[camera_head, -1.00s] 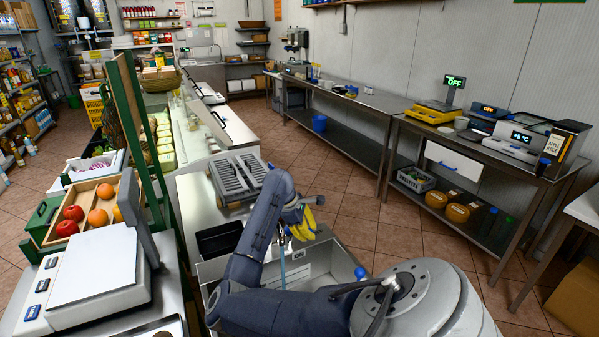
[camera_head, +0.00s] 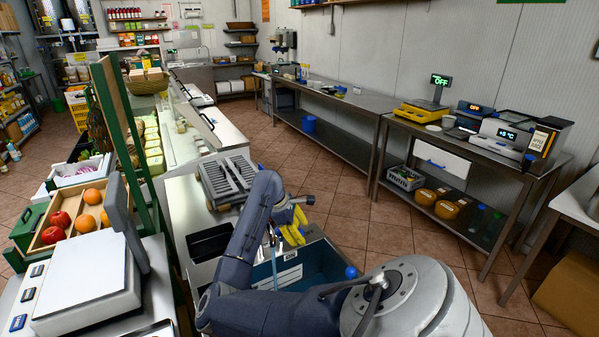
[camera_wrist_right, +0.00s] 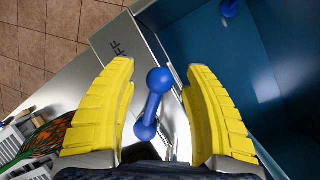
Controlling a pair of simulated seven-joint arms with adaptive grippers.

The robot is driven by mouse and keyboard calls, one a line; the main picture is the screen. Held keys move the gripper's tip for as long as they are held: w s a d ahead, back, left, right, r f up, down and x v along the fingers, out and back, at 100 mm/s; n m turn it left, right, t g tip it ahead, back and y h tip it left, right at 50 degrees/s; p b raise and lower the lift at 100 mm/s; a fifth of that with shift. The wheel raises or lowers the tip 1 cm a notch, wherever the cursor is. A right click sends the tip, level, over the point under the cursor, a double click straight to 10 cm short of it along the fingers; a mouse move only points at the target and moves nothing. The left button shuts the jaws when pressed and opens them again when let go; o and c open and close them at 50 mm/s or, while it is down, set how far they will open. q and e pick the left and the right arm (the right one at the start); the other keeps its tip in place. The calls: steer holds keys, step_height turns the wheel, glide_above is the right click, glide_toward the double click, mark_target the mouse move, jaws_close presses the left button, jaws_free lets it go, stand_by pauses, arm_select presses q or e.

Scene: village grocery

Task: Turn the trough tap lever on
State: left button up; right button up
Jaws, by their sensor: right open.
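The tap lever is a blue bar with a ball at each end (camera_wrist_right: 153,105) in the right wrist view. It stands between the two yellow fingers of my right gripper (camera_wrist_right: 158,68), with visible gaps on both sides. The gripper is open and holds nothing. A label with the letters "FF" showing (camera_wrist_right: 118,47) is beside the lever. My left gripper is not in view.
A blue ball knob (camera_head: 351,272) is at the trough's right side. A grey slotted rack (camera_head: 228,178) and a black tray (camera_head: 210,242) are on the counter to the left. A scale (camera_head: 90,280) is at the near left. Open tiled floor lies to the right.

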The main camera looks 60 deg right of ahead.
steer(key=v, duration=1.1)
steer(key=shift+r, duration=0.35)
steer(key=shift+w+a, duration=0.1)
